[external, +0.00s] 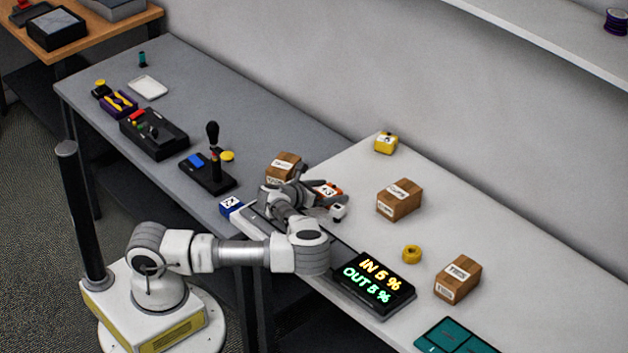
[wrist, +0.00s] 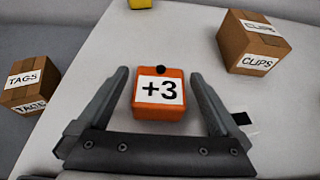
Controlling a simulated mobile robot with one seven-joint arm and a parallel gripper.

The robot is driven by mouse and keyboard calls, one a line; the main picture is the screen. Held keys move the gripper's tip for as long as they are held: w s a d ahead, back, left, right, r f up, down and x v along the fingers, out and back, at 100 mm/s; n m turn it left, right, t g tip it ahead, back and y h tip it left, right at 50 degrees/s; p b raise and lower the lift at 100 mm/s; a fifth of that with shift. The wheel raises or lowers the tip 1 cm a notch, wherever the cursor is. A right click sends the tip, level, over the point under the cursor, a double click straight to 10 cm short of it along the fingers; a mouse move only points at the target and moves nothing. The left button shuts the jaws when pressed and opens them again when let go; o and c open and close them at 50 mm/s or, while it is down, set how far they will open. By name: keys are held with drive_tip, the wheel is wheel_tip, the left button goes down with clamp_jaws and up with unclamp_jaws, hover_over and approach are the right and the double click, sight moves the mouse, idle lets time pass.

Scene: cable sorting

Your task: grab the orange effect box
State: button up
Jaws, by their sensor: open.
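The orange effect box (wrist: 159,112) shows in the wrist view with a white "+3" label and a dark knob on top. It sits on the white table between the two fingers of my gripper (wrist: 158,88). The fingers are open, with a gap on either side of the box. In the external view the orange box (external: 328,189) is partly hidden by my gripper (external: 312,193), which is low over the table.
A TAGS carton (wrist: 28,85) stands left and a CLIPS carton (wrist: 250,42) upper right in the wrist view. A blue box (external: 231,207), a yellow box (external: 386,143) and a display (external: 374,284) are on the tables. Another carton (external: 458,279) stands right.

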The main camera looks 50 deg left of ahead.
drive_tip(key=c, duration=1.5)
drive_tip(key=shift+r, duration=0.1)
